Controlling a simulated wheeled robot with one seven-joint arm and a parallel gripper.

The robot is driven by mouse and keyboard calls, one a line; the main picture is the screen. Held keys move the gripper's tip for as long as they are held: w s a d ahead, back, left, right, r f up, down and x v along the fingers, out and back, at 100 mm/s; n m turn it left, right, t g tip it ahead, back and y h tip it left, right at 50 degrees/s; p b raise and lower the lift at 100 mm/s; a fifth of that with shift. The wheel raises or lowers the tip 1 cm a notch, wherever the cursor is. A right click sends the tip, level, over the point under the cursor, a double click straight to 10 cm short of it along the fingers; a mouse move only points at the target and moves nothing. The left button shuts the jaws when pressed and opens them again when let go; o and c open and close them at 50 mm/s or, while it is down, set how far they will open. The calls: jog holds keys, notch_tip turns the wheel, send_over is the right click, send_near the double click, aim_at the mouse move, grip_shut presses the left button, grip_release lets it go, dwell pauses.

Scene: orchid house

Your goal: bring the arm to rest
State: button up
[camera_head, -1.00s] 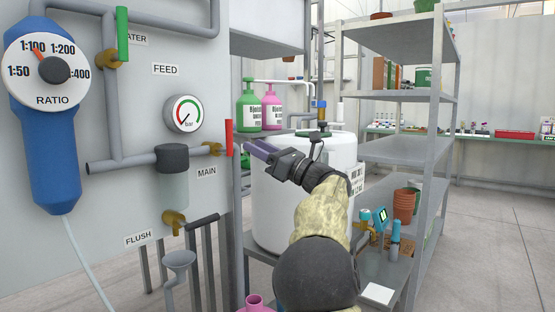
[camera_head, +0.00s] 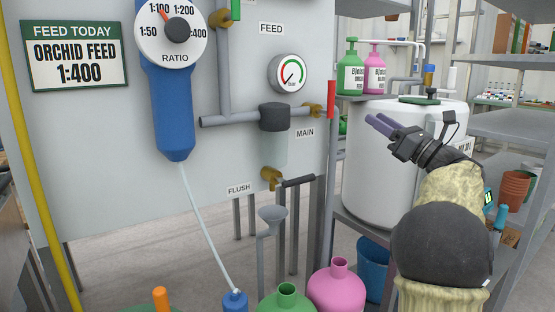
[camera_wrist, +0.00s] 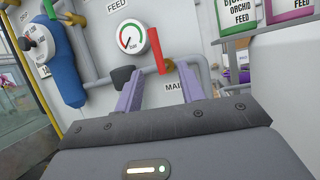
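My gripper (camera_head: 380,125) is raised in front of the white tank (camera_head: 375,180) at the right of the head view, its purple fingers pointing left toward the panel. In the wrist view, the two fingers (camera_wrist: 160,88) stand apart with nothing between them. The red-handled MAIN valve (camera_head: 331,98) is on the panel beyond the fingertips; its red handle is upright and also shows in the wrist view (camera_wrist: 157,50). My arm is bent, in a tan sleeve, at the lower right.
Green (camera_head: 287,297) and pink (camera_head: 338,288) jugs and a blue bucket (camera_head: 372,262) stand below. A grey shelf rack (camera_head: 515,124) is at right.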

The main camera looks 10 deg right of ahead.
jog(key=w+d+f+m+t+h+p, duration=0.1)
jog(key=d+f+m+t+h+p, duration=0.1)
jog(key=m+h, duration=0.7)
jog(key=w+d+f+m+t+h+p, duration=0.1)
jog(key=w+f+m+h+p, duration=0.3)
jog(key=m, duration=0.8)
jog(key=s+a+f+m+g+h+p, duration=0.1)
jog(key=s+a+f+m+g+h, duration=0.1)
jog(key=s+a+f+m+g, duration=0.3)
jog(key=s+f+m+g+h+p, duration=0.1)
jog(key=s+f+m+g+p, duration=0.1)
jog(key=f+m, duration=0.45)
jog(key=s+a+f+m+g+y+p, duration=0.1)
jog(key=s+a+f+m+g+p, duration=0.15)
jog(key=s+a+f+g, duration=0.4)
jog(key=s+a+f+m+g+y+p, duration=0.1)
jog(key=s+a+f+m, duration=0.25)
jog(key=s, duration=0.65)
jog(key=s+a+f+m+g+p, duration=0.1)
jog(key=s+a+f+m+g, duration=0.3)
jog(key=s, duration=0.4)
jog(key=w+p+v, duration=0.2)
jog(key=p+v, duration=1)
jog(key=w+d+r+p+v, duration=0.1)
jog(key=w+p+v, duration=0.2)
jog(key=p+v, duration=0.9)
jog(key=w+p+v, duration=0.3)
jog(key=p+v, duration=1)
jog(key=p, duration=0.1)
jog(key=shift+r, duration=0.5)
